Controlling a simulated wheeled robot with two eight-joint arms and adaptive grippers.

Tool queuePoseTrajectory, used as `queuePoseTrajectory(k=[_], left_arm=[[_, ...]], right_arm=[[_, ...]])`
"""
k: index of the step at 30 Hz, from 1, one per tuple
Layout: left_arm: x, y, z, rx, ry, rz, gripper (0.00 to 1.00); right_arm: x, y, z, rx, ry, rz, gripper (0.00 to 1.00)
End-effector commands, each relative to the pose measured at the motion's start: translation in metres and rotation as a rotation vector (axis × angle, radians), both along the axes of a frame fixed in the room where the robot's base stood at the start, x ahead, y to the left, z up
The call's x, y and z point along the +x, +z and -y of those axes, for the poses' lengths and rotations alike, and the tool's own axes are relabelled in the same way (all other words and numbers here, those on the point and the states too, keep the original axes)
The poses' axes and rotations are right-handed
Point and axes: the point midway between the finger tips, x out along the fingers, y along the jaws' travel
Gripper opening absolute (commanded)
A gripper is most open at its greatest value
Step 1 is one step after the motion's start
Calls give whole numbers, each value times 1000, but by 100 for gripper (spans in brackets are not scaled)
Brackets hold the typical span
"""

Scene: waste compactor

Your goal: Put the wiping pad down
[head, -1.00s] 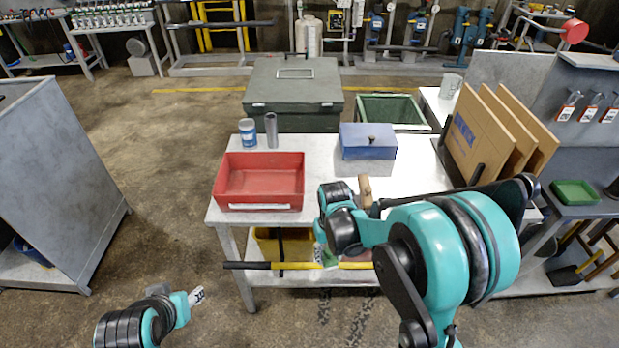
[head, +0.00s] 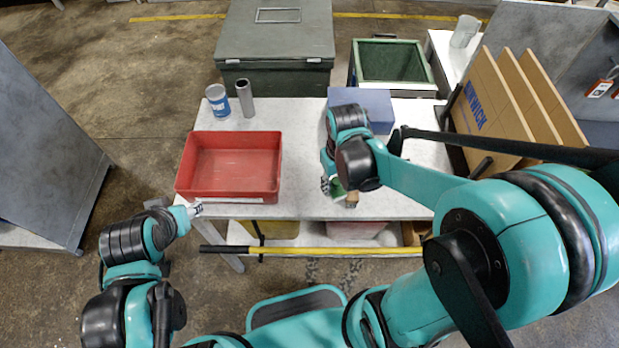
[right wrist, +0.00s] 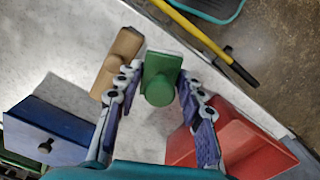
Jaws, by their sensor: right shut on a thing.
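The wiping pad is a green block with a rounded knob (right wrist: 160,78), seen in the right wrist view between my right gripper's fingers (right wrist: 157,85). The fingers are shut on it. In the head view a bit of the green pad (head: 338,193) shows under my right gripper (head: 331,186), over the front part of the grey table (head: 300,120). Whether the pad touches the tabletop I cannot tell. My left gripper (head: 195,210) is off the table's front left corner; its fingers are too small to read.
A wooden block (right wrist: 118,60) lies close beside the pad. A red tray (head: 230,197) is to the left, a blue box (head: 375,105) behind my right gripper. A can (head: 217,102) and a metal cylinder (head: 246,98) stand at the back left. A yellow-black bar (head: 320,251) runs along the front.

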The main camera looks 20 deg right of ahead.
Motion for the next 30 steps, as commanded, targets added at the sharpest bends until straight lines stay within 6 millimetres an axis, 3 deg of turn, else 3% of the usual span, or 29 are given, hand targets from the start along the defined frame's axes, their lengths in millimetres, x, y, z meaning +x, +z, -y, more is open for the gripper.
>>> queuePoseTrajectory(k=[6,12,17,25,30], left_arm=[[0,-22,0,0,0,0,44],[0,-30,0,0,0,0,44],[0,-32,0,0,0,0,44],[0,-48,0,0,0,0,44],[0,-46,0,0,0,0,44]], right_arm=[[44,-37,-33,0,4,0,9],[70,-55,-53,0,2,0,9],[76,-60,-57,0,0,0,9],[76,-97,-57,0,0,0,9],[76,-97,-57,0,0,0,9]])
